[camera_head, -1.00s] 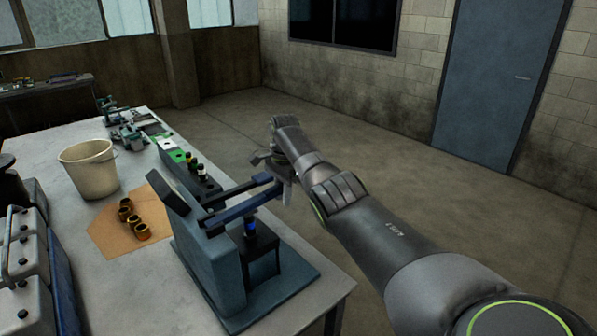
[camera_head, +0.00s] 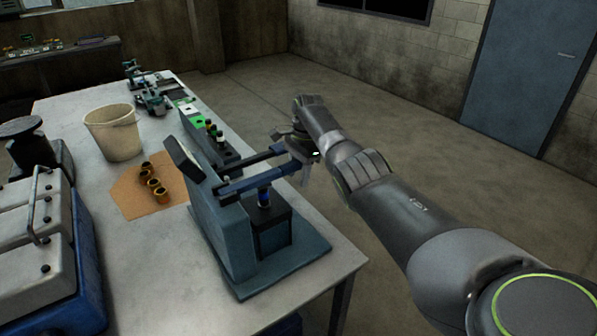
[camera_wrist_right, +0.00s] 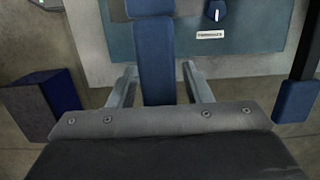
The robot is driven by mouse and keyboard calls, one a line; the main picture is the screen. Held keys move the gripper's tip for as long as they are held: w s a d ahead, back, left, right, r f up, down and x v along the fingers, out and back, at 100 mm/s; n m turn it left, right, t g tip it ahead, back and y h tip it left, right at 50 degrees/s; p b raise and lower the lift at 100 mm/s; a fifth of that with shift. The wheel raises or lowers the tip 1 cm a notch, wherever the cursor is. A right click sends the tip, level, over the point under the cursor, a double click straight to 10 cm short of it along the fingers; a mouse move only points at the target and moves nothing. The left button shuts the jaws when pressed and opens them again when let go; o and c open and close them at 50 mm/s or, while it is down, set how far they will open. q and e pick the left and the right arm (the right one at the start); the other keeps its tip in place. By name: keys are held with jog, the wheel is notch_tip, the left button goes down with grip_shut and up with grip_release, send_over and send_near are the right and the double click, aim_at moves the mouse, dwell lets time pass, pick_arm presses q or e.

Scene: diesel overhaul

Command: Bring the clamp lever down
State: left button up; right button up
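The clamp fixture (camera_head: 222,232) is a blue-grey upright on a flat base plate at the table's near right corner. Two dark blue bars reach out from it past the table edge. The nearer bar, apparently the clamp lever (camera_head: 250,179), slopes slightly up toward my right gripper (camera_head: 303,165). In the wrist view the lever (camera_wrist_right: 155,60) runs between the two fingers of my right gripper (camera_wrist_right: 160,88). The fingers are apart, with a gap on each side of the lever. A dark block with a blue-and-white part (camera_head: 264,196) stands under the bars. My left gripper is out of view.
The other bar (camera_wrist_right: 297,100) is right of my fingers in the wrist view. A bucket (camera_head: 113,133), several brass rings (camera_head: 153,182) on a brown sheet, and a grey-and-blue case (camera_head: 40,240) occupy the table (camera_head: 150,262). The floor beyond the right table edge is clear.

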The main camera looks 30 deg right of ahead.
jog(key=shift+r, duration=0.2)
jog(key=r+b, duration=0.1)
jog(key=r, duration=0.2)
jog(key=d+r+b, duration=0.1)
jog(key=r, duration=0.3)
jog(key=r+b, duration=0.1)
jog(key=r, duration=0.2)
jog(key=shift+w+d+r+b, duration=0.1)
jog(key=shift+d+r+b, duration=0.2)
jog(key=shift+d+r, duration=0.05)
notch_tip(320, 180, up, 6)
jog(key=d+p, duration=0.1)
jog(key=p, duration=0.2)
jog(key=shift+r, duration=0.1)
